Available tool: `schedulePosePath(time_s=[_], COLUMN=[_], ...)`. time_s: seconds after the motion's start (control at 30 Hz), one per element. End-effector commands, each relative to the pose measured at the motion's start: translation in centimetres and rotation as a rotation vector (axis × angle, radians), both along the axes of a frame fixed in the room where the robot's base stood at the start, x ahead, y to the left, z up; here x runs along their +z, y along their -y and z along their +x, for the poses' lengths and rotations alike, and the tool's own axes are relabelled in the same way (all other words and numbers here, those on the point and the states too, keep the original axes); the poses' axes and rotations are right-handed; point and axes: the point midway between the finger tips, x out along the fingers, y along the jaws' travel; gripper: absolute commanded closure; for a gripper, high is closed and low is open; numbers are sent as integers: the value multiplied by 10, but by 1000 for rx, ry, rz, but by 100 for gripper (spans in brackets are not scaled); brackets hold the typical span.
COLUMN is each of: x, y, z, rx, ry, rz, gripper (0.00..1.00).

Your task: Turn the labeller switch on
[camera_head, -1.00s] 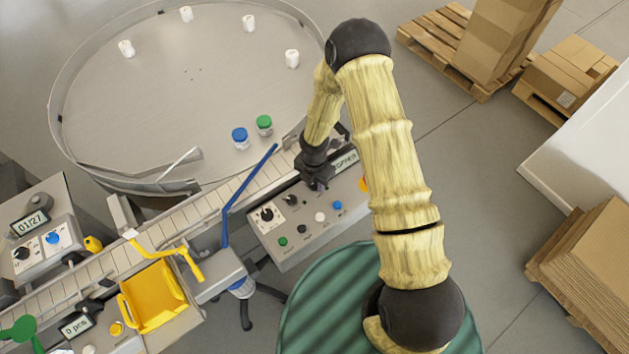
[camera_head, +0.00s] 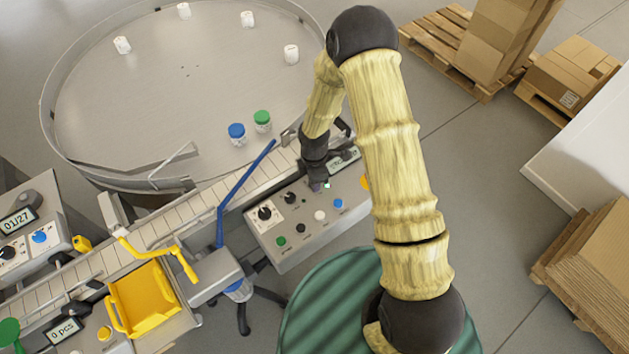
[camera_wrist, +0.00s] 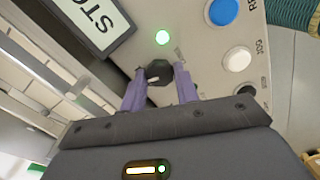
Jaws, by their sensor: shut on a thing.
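The grey control panel (camera_head: 320,222) stands beside the conveyor, and my gripper (camera_head: 318,186) reaches down onto its upper part. In the wrist view, a black rotary switch (camera_wrist: 159,73) with a pale pointer mark sits between the purple fingertips of my gripper (camera_wrist: 160,84). The fingers are shut on this switch, one at each side. A lamp (camera_wrist: 162,37) just beyond the switch glows green.
The panel also carries a blue button (camera_wrist: 222,11), a white button (camera_wrist: 237,59) and another black knob (camera_head: 265,213). A blue bar (camera_head: 246,185) stands over the conveyor (camera_head: 180,222) at left. Capped jars stand on the round table (camera_head: 165,85).

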Motion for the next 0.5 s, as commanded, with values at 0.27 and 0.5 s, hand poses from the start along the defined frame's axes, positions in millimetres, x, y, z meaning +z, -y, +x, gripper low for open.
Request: schedulePosePath(time_s=[0.27,0.5], x=[-1,1], y=[-2,-2], z=[1,2], rx=[-201,-289], ry=[5,5], rz=[3,4], gripper=[92,92])
